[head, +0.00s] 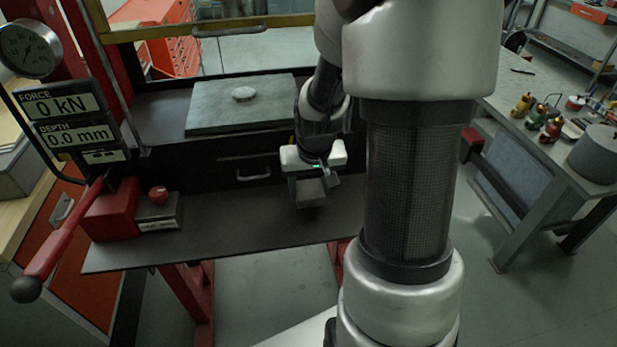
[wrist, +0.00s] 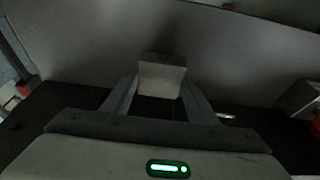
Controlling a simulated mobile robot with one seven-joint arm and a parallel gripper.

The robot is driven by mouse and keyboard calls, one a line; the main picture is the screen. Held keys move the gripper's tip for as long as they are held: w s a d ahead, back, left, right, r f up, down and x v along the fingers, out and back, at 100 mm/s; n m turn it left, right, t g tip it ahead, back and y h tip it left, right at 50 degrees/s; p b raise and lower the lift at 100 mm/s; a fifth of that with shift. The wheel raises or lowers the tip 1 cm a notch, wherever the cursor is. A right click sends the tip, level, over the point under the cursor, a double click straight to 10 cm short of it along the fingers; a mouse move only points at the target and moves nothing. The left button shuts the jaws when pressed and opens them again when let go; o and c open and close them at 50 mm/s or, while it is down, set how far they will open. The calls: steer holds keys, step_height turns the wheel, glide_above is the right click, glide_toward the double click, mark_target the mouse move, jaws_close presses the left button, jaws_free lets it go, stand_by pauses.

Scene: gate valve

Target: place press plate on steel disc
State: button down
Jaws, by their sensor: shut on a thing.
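The steel disc (head: 243,94) is a small round grey piece lying on the square plate (head: 210,118) at the back of the press bench. My gripper (head: 311,180) is over the lower shelf, in front of and to the right of the disc. It is shut on a grey block, which seems to be the press plate (head: 311,193). In the wrist view the press plate (wrist: 162,77) sits between the fingertips of my gripper (wrist: 160,90). I cannot tell whether the press plate touches the shelf.
The shelf (head: 230,225) is bare in the middle. A red pump with a lever (head: 112,212) and a small box with a red knob (head: 158,197) stand at its left. A drawer handle (head: 253,174) is behind. Bottles (head: 535,115) stand on the right bench.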

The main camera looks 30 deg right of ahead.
mark_target(310, 192)
steer(key=shift+w+f, duration=0.1)
steer(key=shift+f, duration=1.95)
steer(key=shift+f, duration=0.2)
steer(key=c, duration=0.7)
jaws_free()
